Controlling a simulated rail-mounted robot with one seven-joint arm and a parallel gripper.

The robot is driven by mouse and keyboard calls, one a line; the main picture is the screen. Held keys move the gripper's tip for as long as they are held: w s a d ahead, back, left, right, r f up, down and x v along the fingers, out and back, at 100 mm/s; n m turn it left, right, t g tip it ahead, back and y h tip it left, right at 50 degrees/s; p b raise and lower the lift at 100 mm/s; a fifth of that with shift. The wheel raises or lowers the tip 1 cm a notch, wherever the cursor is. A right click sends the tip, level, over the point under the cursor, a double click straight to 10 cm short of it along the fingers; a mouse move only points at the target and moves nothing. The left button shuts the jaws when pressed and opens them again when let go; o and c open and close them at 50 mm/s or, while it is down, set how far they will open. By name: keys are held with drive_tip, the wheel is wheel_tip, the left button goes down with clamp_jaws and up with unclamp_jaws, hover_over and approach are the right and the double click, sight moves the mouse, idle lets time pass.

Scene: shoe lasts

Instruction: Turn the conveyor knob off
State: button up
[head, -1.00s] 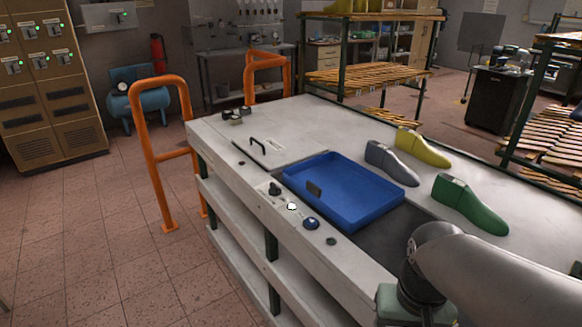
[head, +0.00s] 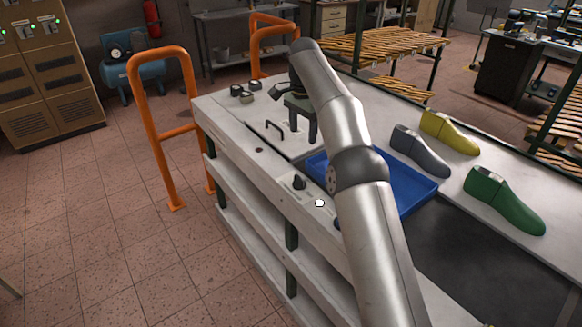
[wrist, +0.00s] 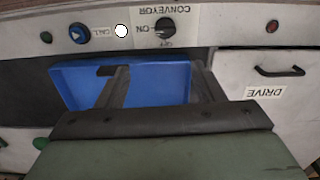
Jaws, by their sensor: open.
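The conveyor knob (head: 299,182) is a small black knob on the front border of the grey bench. In the wrist view, the knob (wrist: 165,27) is at top centre beside upside-down CONVEYOR, ON and OFF lettering; I cannot tell clearly which mark it points at. My gripper (head: 304,125) is open and empty, fingers down, above the bench behind the knob. In the wrist view my gripper's fingers (wrist: 162,80) are spread in front of the blue tray, apart from the knob.
A white button (head: 319,202) sits beside the knob. The blue tray (head: 415,193) is partly behind my arm. Grey (head: 420,152), yellow (head: 449,132) and green (head: 504,200) shoe lasts lie right. A lid labelled DRIVE has a handle (head: 275,130). Orange rails (head: 165,135) stand left.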

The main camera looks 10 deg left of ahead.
sight(299, 178)
drive_tip(key=f+b, duration=0.1)
drive_tip(key=f, duration=0.5)
drive_tip(key=f+b, duration=0.1)
drive_tip(key=f, duration=0.5)
drive_tip(key=f+b, duration=0.1)
drive_tip(key=f, duration=0.4)
drive_tip(key=shift+w+a+f, duration=0.35)
drive_tip(key=shift+f, duration=0.05)
drive_tip(key=c, duration=1)
